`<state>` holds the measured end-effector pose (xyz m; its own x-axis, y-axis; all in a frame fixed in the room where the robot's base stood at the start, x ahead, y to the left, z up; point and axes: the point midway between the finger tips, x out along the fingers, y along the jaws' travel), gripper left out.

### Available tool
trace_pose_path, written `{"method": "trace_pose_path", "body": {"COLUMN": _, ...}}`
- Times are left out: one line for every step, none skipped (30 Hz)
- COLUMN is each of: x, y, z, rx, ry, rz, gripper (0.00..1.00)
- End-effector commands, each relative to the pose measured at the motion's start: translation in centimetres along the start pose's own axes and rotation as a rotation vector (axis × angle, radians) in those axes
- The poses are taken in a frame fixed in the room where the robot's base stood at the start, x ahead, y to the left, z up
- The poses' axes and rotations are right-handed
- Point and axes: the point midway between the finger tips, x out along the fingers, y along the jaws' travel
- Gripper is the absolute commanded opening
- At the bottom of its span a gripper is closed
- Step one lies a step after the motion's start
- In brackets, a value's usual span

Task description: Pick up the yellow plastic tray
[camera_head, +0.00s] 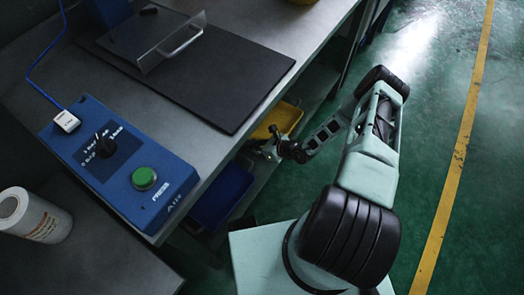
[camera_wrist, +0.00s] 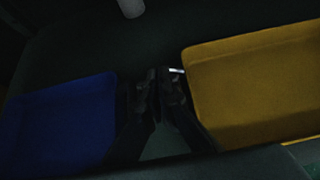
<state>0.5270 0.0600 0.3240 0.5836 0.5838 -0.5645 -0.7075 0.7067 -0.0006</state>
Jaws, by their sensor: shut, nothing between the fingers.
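The yellow plastic tray (camera_head: 281,119) sits on a shelf under the workbench, partly hidden by the bench edge. In the wrist view the yellow tray (camera_wrist: 255,85) fills the right side, cut off by the picture's edge. My gripper (camera_head: 268,148) reaches in under the bench edge, near the tray's front. In the wrist view my gripper (camera_wrist: 158,85) has its dark fingers together with nothing held, between the yellow tray and a blue tray. The fingertips are just left of the yellow tray's edge; contact cannot be told in the dim light.
The blue tray (camera_head: 222,194) is on the same shelf; it also shows in the wrist view (camera_wrist: 60,125). The workbench (camera_head: 225,142) overhangs both trays. A blue control box (camera_head: 118,163) and a black mat (camera_head: 220,75) are on top. The green floor (camera_head: 430,130) at right is clear.

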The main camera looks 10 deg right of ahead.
Motion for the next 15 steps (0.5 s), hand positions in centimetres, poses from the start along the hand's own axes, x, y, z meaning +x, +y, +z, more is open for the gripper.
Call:
{"method": "trace_pose_path", "body": {"x": 0.8, "y": 0.0, "z": 0.4, "rx": -0.001, "ry": -0.001, "rz": 0.0, "gripper": 0.0}}
{"method": "trace_pose_path", "body": {"x": 1.2, "y": 0.0, "z": 0.6, "rx": 0.0, "ry": -0.001, "rz": 0.0, "gripper": 0.0}}
{"method": "trace_pose_path", "body": {"x": 1.5, "y": 0.0, "z": 0.4, "rx": 0.001, "ry": 0.001, "rz": -0.001, "gripper": 0.0}}
{"method": "trace_pose_path", "body": {"x": 1.5, "y": -0.1, "z": 0.1, "rx": 0.002, "ry": 0.001, "rz": -0.001, "gripper": 0.0}}
{"method": "trace_pose_path", "body": {"x": 1.6, "y": -0.1, "z": -0.1, "rx": 0.002, "ry": 0.001, "rz": -0.001, "gripper": 0.0}}
{"method": "trace_pose_path", "body": {"x": 1.7, "y": 0.0, "z": -0.2, "rx": 0.002, "ry": 0.001, "rz": -0.001, "gripper": 0.0}}
{"method": "trace_pose_path", "body": {"x": 1.8, "y": 0.0, "z": -0.4, "rx": 0.001, "ry": 0.001, "rz": 0.0, "gripper": 0.0}}
{"method": "trace_pose_path", "body": {"x": 1.9, "y": 0.0, "z": -0.5, "rx": 0.001, "ry": 0.001, "rz": 0.0, "gripper": 0.0}}
{"method": "trace_pose_path", "body": {"x": 2.0, "y": 0.0, "z": -0.6, "rx": 0.001, "ry": 0.001, "rz": 0.0, "gripper": 0.0}}
{"method": "trace_pose_path", "body": {"x": 2.0, "y": 0.0, "z": -0.6, "rx": 0.001, "ry": 0.001, "rz": 0.0, "gripper": 0.0}}
{"method": "trace_pose_path", "body": {"x": 2.0, "y": 0.0, "z": -0.7, "rx": 0.001, "ry": 0.002, "rz": 0.0, "gripper": 0.0}}
{"method": "trace_pose_path", "body": {"x": 2.0, "y": 0.0, "z": -0.7, "rx": 0.001, "ry": 0.002, "rz": 0.0, "gripper": 0.0}}
{"method": "trace_pose_path", "body": {"x": 2.0, "y": 0.0, "z": -0.8, "rx": 0.001, "ry": 0.003, "rz": 0.0, "gripper": 0.0}}
{"method": "trace_pose_path", "body": {"x": 2.0, "y": 0.0, "z": -0.8, "rx": 0.001, "ry": 0.004, "rz": 0.0, "gripper": 0.0}}
{"method": "trace_pose_path", "body": {"x": 2.0, "y": 0.0, "z": -0.8, "rx": 0.001, "ry": 0.005, "rz": 0.0, "gripper": 0.0}}
